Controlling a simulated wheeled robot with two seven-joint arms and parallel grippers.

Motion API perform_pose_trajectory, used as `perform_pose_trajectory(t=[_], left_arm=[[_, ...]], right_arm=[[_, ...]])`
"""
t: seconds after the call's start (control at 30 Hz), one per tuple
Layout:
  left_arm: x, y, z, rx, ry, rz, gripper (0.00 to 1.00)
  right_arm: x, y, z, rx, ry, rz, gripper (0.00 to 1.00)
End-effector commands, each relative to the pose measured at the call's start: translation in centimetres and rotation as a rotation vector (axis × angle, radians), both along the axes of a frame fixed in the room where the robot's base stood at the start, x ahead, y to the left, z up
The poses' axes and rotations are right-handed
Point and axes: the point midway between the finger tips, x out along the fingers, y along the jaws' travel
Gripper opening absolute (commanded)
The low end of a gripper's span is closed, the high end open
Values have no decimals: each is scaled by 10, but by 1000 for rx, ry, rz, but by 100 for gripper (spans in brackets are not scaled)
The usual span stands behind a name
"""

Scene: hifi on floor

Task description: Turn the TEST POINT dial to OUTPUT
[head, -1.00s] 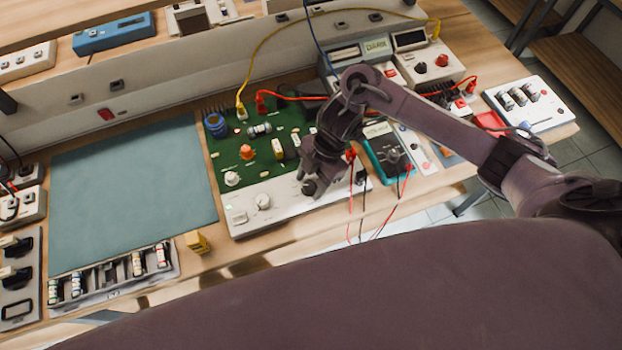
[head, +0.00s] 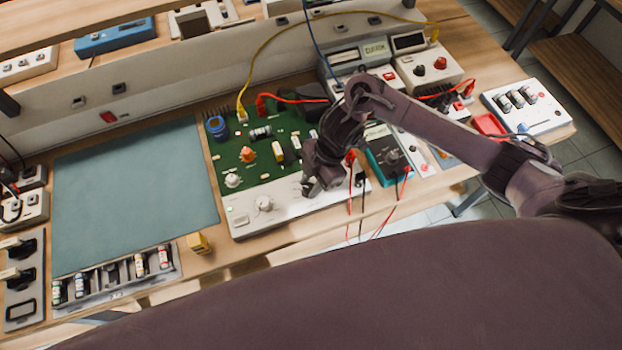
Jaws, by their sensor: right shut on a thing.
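A green circuit board (head: 225,160) with a pale front panel (head: 285,217) sits on the bench. A light knob (head: 264,203) shows on the left part of the panel. My right gripper (head: 312,189) comes in from the right and points down at the right part of the panel. It is shut on a dial there, which its fingers almost fully hide. I cannot read the dial's labels or its pointer. My left gripper is not in view.
Red and black test leads (head: 350,190) hang just right of my right gripper. A teal multimeter (head: 385,150) stands beyond them. A yellow cable (head: 262,52) arches over the board. The green mat (head: 130,190) at left is bare.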

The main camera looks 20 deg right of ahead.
Motion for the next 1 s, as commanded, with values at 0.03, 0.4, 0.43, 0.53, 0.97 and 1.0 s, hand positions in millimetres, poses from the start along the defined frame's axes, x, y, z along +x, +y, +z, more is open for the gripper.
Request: perform_pose_trajectory(t=[0.03,0.4,0.43,0.53,0.97,1.0], left_arm=[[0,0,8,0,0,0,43],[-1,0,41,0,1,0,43],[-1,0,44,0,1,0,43],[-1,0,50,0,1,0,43],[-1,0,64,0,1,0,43],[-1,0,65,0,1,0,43]], right_arm=[[-1,-1,4,-1,2,-31,5],[-3,0,5,-1,2,-324,5],[-3,-1,4,-2,2,-345,5],[-3,0,4,1,1,-413,5],[-2,0,2,1,-1,-574,5],[-2,0,1,1,0,-578,5]])
